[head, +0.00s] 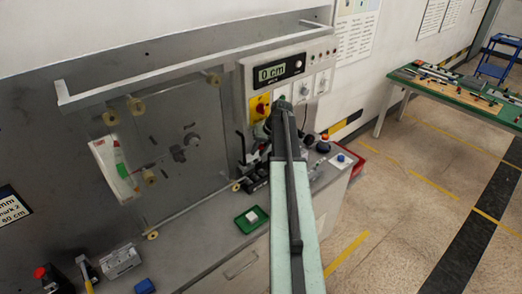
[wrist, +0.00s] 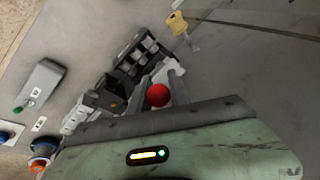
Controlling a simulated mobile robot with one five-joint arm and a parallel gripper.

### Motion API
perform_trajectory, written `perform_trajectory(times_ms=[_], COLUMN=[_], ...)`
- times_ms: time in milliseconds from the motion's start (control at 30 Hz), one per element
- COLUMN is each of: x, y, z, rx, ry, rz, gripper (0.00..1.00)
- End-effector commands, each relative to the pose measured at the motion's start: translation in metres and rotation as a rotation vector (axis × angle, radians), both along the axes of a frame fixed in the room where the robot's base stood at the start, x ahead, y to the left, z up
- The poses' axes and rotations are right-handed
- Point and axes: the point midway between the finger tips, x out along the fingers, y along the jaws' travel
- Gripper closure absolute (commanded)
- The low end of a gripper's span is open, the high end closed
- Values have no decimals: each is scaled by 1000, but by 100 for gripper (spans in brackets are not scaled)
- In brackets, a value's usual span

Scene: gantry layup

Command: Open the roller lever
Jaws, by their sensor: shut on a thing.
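In the wrist view, a round red knob (wrist: 158,95), apparently the end of the roller lever, sits between the two grey fingers of my gripper (wrist: 160,86). The fingers are shut on it. The lever's shaft is hidden below the knob and fingers, so its angle cannot be told. A dark grey block with several square recesses (wrist: 140,54) lies just beyond the fingers. In the head view, my arm covers the knob and most of my gripper, close to the machine's panel.
A panel with a "0 cm" display (head: 280,72) and a red-yellow switch (head: 260,107) stands behind my arm. A green tray (head: 243,225) holds a white block on the bench. Yellow rollers (head: 137,106) sit on the plate. Floor at right is open before the green-topped table (head: 455,99).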

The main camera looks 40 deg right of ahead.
Motion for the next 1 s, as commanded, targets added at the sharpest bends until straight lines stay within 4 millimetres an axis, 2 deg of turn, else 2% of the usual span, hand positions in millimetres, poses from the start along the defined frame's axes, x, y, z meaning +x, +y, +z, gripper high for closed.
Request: perform_trajectory(times_ms=[33,200,233,300,700,867,1000], x=[2,0,-1,-1,-7,-14,-23], y=[6,4,3,2,-8,-11,-16], z=[0,0,0,0,4,24,50], rx=[12,13,13,13,8,8,9], ry=[-2,-1,-1,-2,-1,-2,-2], rz=[7,5,4,2,-10,-12,-11], gripper=[100,100,74,55,55,55,55])
